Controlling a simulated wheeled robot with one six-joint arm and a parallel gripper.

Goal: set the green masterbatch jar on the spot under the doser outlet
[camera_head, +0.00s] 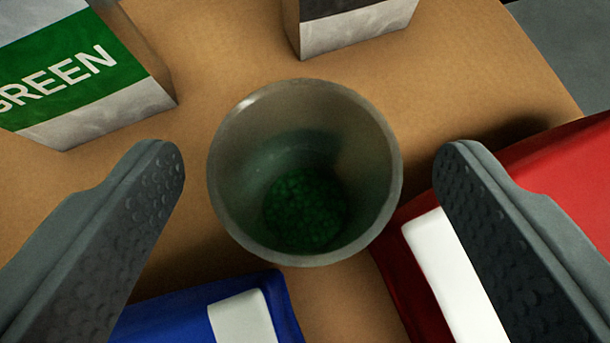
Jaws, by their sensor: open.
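The jar (235,180) is a round, open, greyish see-through vessel with green granules (304,207) at its bottom. I look down into it in the middle of the camera_head view. My gripper (310,165) is open, with one dark studded finger on the left of the jar and one on the right. There is a gap between each finger and the jar wall in the picture. The doser outlet and the spot under it are not in view.
A block labelled GREEN (75,75) stands at upper left, and a similar dark-and-white block (350,25) stands at the top. A blue item (170,322) and a red item (405,275), each with a white patch, lie close below the jar. Brown surface (480,80) is bare at upper right.

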